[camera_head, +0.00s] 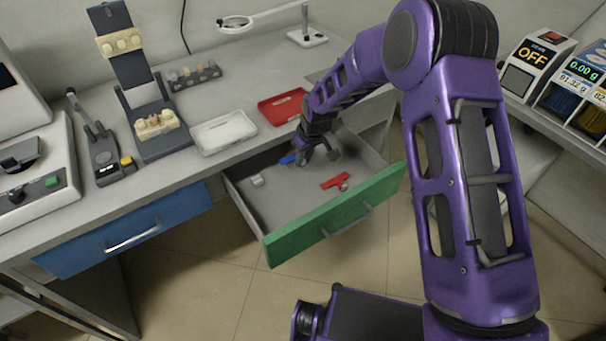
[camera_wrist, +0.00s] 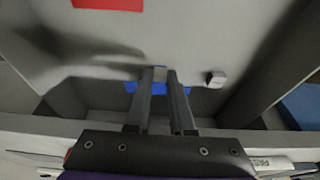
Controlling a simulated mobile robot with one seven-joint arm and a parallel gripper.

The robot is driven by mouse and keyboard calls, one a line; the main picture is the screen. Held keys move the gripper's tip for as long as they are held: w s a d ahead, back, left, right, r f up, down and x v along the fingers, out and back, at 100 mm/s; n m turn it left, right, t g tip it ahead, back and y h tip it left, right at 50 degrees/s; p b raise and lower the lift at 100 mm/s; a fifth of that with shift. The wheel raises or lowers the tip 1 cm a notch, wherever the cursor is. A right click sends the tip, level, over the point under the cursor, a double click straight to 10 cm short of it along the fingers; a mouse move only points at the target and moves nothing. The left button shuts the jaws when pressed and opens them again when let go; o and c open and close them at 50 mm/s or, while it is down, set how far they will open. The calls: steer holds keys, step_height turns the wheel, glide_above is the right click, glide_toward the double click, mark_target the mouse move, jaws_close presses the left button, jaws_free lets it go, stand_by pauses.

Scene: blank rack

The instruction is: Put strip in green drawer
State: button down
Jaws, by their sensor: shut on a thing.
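The green drawer (camera_head: 335,222) is pulled out below the bench. My gripper (camera_head: 318,155) is inside it, low over its floor. In the wrist view my gripper (camera_wrist: 160,75) is shut on a small pale grey piece (camera_wrist: 160,72), mostly hidden between the fingertips. I cannot tell for sure that this piece is the strip. A blue piece (camera_wrist: 131,87) shows on both sides of the fingers; it also shows beside the gripper in the head view (camera_head: 288,160). Whether it touches the fingers is unclear.
The drawer also holds a red piece (camera_head: 335,181) and a small white block (camera_head: 257,180). A red tray (camera_head: 283,107) and a white tray (camera_head: 224,132) stand on the bench above. A blue drawer (camera_head: 130,230) at left is closed.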

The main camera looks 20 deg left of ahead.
mark_target(301, 178)
steer(key=shift+f+b, duration=0.3)
steer(key=shift+f, duration=2.9)
steer(key=shift+f, duration=0.1)
steer(key=shift+f, duration=0.15)
steer(key=c, duration=0.8)
jaws_free()
steer(key=shift+r, duration=0.2)
steer(key=shift+r, duration=0.3)
steer(key=p+v, duration=0.1)
steer(key=v, duration=1)
steer(key=shift+s+d+r, duration=0.1)
steer(key=shift+r, duration=0.15)
